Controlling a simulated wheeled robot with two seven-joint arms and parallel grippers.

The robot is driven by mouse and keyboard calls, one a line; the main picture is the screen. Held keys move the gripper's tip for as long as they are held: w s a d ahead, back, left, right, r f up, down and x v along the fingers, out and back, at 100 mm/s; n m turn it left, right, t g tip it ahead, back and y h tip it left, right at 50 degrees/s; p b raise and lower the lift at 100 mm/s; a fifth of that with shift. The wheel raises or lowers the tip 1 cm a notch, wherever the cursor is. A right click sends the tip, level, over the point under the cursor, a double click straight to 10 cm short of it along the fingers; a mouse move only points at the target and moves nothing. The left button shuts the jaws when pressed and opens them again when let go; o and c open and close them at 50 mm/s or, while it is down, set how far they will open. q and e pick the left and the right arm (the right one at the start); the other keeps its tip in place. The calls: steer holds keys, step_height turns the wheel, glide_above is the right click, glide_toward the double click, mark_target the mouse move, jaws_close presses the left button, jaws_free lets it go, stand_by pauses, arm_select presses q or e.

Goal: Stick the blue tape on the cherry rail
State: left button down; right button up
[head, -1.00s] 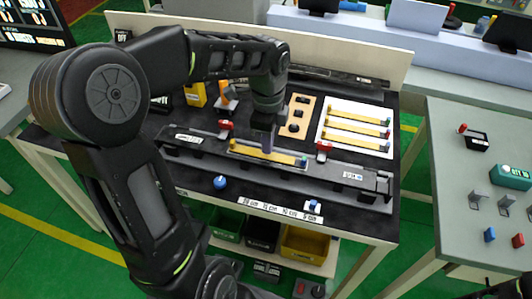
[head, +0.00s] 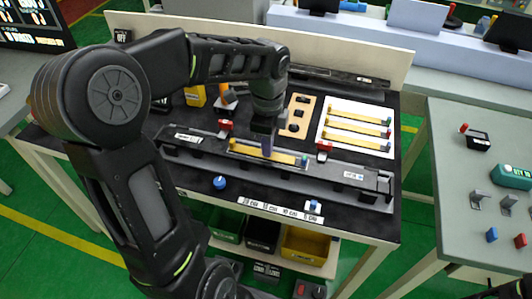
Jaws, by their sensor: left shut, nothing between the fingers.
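A yellow strip (head: 280,157) with a blue-green end (head: 304,161) lies along the fixture between the clamps. My left gripper (head: 267,154) is shut and empty, pointing down, its tips at or just above the middle of the strip; I cannot tell whether they touch. Several similar yellow strips (head: 352,126) with coloured ends lie in a white tray (head: 323,117). I cannot tell which piece is the cherry rail or the blue tape. My right gripper is not in view.
A wooden block with dark holes (head: 308,99) stands behind the fixture, left of the tray. A blue knob (head: 219,182) and a label strip (head: 275,209) are at the bench front. Bins (head: 305,246) sit below. A grey side table (head: 470,200) stands to the right.

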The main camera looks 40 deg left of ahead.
arm_select(q)
steer(key=shift+f, duration=0.15)
stand_by(0.4)
step_height(320, 180, up, 7)
steer(key=p, duration=0.5)
steer(key=shift+p, duration=0.4)
stand_by(0.4)
